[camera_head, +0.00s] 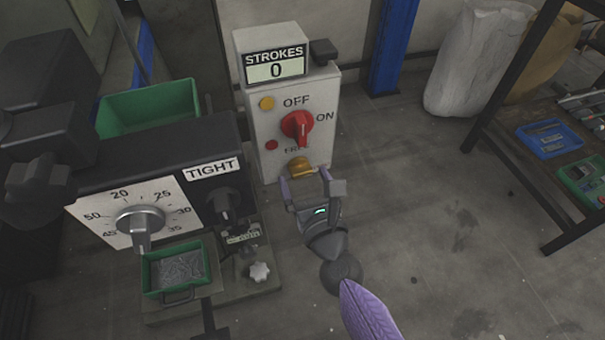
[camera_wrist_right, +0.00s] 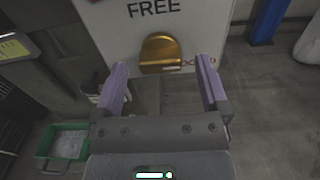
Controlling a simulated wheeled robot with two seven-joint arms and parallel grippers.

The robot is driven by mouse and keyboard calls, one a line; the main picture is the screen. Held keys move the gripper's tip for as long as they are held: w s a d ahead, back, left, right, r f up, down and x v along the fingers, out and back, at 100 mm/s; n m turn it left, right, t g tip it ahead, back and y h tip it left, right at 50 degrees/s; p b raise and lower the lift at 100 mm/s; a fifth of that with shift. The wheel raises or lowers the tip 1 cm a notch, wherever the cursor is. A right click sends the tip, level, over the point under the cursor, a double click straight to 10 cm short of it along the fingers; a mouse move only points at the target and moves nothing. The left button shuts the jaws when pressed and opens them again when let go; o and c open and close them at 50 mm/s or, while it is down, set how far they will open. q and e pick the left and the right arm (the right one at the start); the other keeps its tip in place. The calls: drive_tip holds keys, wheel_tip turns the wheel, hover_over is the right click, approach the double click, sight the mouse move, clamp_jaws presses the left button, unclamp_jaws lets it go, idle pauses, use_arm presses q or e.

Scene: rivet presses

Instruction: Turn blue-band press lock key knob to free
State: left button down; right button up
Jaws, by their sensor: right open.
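The brass lock key knob (camera_head: 300,165) sits low on the front of the pale control box (camera_head: 325,95), below the partly hidden FREE label. In the right wrist view the knob (camera_wrist_right: 159,50) is a rounded gold shape under FREE, with a small chain at its right. My right gripper (camera_head: 306,180) is open just in front of the knob. In the wrist view its purple fingers (camera_wrist_right: 161,68) stand apart, left and right of the knob's lower edge, and seem not to touch it. No blue band shows on the press. My left gripper is not in view.
Above the knob are a red switch (camera_head: 297,125) and a STROKES counter (camera_head: 275,67) reading 0. To the left stand a dial box (camera_head: 150,155) marked TIGHT and a green rivet tray (camera_head: 178,272). A shelf rack (camera_head: 520,165) is at right. The floor between is clear.

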drive_tip(key=shift+w+a, duration=0.2)
drive_tip(key=shift+w, duration=0.4)
drive_tip(key=c, duration=0.5)
clamp_jaws()
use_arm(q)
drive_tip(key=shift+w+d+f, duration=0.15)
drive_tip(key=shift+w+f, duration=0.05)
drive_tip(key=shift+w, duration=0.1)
